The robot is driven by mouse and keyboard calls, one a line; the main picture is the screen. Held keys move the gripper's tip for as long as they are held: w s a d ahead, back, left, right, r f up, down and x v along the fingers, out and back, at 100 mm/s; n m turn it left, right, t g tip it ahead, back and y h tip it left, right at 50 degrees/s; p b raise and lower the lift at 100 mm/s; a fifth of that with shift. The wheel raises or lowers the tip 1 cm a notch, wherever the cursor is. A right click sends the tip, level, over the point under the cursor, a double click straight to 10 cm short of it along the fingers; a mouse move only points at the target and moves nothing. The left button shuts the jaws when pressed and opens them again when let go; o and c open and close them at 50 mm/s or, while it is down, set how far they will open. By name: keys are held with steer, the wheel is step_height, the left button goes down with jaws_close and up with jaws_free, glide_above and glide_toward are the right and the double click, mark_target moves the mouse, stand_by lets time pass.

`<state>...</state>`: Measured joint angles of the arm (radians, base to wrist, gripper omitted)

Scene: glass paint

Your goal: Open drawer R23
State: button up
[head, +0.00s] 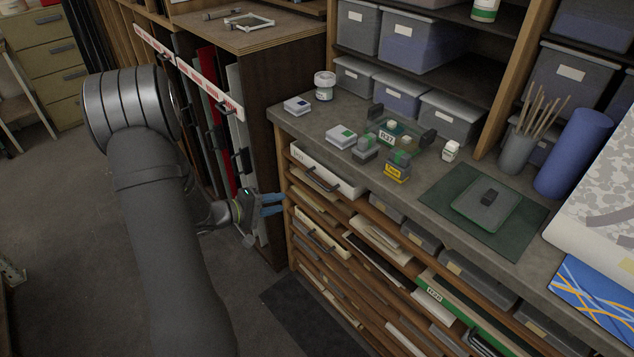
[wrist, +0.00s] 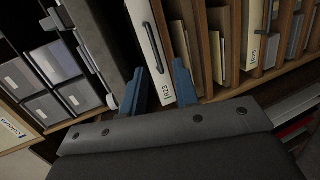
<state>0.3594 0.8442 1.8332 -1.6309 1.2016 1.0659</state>
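A white drawer front (head: 341,181) with a dark bar handle (head: 321,181) is the topmost in the wooden cabinet in the head view. In the wrist view this white front (wrist: 143,25) carries a label (wrist: 168,72) that seems to read R23, with its dark handle (wrist: 153,47) beside it. The drawer looks shut. My gripper (head: 272,204) is at the cabinet's left front corner, below and left of the handle. Its blue fingers (wrist: 158,78) are apart and empty, with the labelled end of the drawer front seen between them. I see no contact with the handle.
More drawers and open slots with papers lie below, including a green-edged one (head: 460,314). Small boxes, a jar (head: 324,86) and a green mat (head: 483,207) are on the countertop. A rack of upright panels (head: 217,125) stands close on the left.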

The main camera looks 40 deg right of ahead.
mark_target(316, 182)
steer(key=d+f, duration=0.1)
steer(key=d, duration=0.4)
steer(key=w+d+f+n+t+h, duration=0.1)
steer(key=d, duration=0.5)
steer(key=d+f+t, duration=0.1)
steer(key=d, duration=0.4)
steer(key=shift+w+d, duration=0.15)
steer(key=shift+d, duration=0.15)
jaws_close()
